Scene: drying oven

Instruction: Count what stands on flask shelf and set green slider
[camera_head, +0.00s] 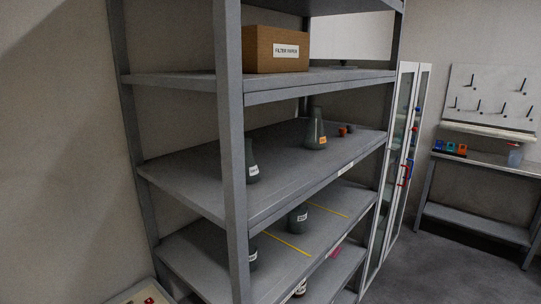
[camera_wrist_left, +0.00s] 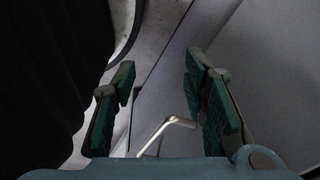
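A grey shelf rack fills the middle of the head view. Its middle shelf (camera_head: 190,175) holds a grey conical flask (camera_head: 316,130) with an orange label, and a white-labelled flask (camera_head: 251,172) partly hidden by the front post. The shelf below (camera_head: 200,258) holds a flask (camera_head: 297,220) and another (camera_head: 252,258) partly behind the post; yellow lines mark it. I cannot read which shelf is the flask shelf. No green slider is identifiable. My left gripper (camera_wrist_left: 165,95) is open with nothing between its green-padded fingers. My right gripper is not in view.
A filter paper box (camera_head: 276,50) sits on the upper shelf. Small reddish and dark objects (camera_head: 343,131) lie beside the orange-labelled flask. A light panel with red marks (camera_head: 145,295) shows at lower left. A glass cabinet (camera_head: 405,150) and side bench (camera_head: 480,160) stand right; floor there is clear.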

